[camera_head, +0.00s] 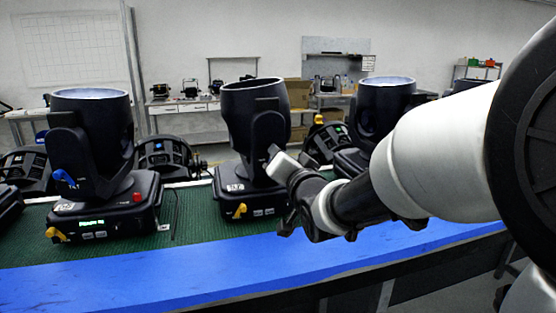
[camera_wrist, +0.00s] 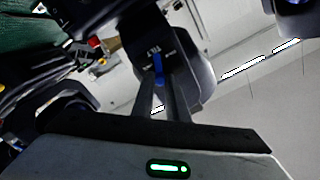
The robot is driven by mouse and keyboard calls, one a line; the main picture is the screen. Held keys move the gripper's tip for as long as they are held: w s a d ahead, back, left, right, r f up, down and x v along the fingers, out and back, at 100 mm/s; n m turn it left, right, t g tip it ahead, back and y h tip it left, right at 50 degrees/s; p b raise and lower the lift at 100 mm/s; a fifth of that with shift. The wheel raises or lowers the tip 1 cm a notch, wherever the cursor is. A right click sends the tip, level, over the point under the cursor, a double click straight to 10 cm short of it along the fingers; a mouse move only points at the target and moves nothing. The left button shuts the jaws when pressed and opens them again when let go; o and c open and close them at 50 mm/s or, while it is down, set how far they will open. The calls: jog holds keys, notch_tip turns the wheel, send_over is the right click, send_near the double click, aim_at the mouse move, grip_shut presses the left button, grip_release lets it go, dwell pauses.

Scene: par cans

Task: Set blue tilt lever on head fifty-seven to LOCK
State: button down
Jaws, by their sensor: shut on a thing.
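The middle moving head (camera_head: 240,115) stands on the green mat, its can upright. My gripper (camera_head: 273,152) reaches to the side of its yoke arm. In the wrist view, my gripper (camera_wrist: 160,83) is shut on a blue tilt lever (camera_wrist: 158,65), with its fingertips at either side of the lever. In the head view the lever is hidden by my gripper. No head number is legible.
Another head (camera_head: 92,130) stands at left, with its own blue lever (camera_head: 65,178) and a yellow lever (camera_head: 55,235) on its base. A third head (camera_head: 383,100) stands behind my arm at right. The blue front edge (camera_head: 180,285) is clear.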

jog(key=shift+w+d+m, duration=0.1)
jog(key=shift+d+m, duration=0.15)
jog(key=shift+m, duration=0.75)
jog(key=c, duration=1.7)
grip_release()
jog(key=shift+f, duration=0.1)
jog(key=shift+c, duration=0.2)
jog(key=b+v, duration=0.7)
jog(key=v, duration=1)
